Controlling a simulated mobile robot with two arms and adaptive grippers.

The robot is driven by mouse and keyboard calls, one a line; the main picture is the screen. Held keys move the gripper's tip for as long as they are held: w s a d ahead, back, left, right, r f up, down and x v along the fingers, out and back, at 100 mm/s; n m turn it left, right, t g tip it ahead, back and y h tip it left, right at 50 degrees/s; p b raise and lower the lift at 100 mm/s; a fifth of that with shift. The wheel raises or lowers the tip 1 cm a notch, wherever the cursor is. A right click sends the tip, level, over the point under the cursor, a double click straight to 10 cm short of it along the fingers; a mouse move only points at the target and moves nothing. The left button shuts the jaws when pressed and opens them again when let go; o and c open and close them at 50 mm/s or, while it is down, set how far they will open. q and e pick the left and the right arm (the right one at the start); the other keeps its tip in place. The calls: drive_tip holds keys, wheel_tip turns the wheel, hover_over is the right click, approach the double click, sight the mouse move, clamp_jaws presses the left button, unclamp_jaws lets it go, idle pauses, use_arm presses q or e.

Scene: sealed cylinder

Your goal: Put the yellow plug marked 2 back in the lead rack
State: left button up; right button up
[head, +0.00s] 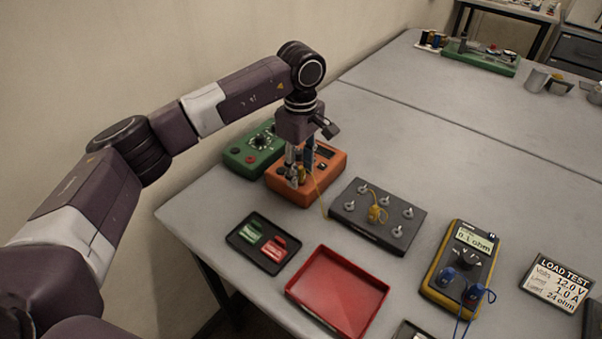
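My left gripper (299,180) points down over the front of the orange box (327,178). A yellow plug (301,173) shows between its fingers, close to the box's top; I cannot tell if the fingers press on it or if it sits in a socket. A thin yellow lead hangs from there down the right side of the box. Another yellow plug (377,214) with a looped yellow lead stands on a dark block (372,236) with several metal posts. No number can be read on either plug. No thing is clearly recognisable as the lead rack. My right gripper is out of view.
A green box (250,158) stands left of the orange one. In front are a black tray (240,247) with green and red pieces and an empty red tray (338,290). A yellow meter (440,290) and a load test card (558,281) stand right.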

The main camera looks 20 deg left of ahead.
sight(300, 169)
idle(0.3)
use_arm(q)
clamp_jaws()
idle(0.3)
drive_tip(key=shift+r, duration=0.2)
drive_tip(key=shift+r+p, duration=1.35)
drive_tip(key=shift+r, duration=1.5)
drive_tip(key=shift+s, duration=0.1)
drive_tip(key=shift+s+m, duration=0.3)
drive_tip(key=shift+m, duration=0.1)
drive_tip(key=s+a+f+m, duration=0.1)
drive_tip(key=s+m, duration=1.2)
drive_tip(key=s, duration=0.8)
drive_tip(key=shift+a, duration=0.4)
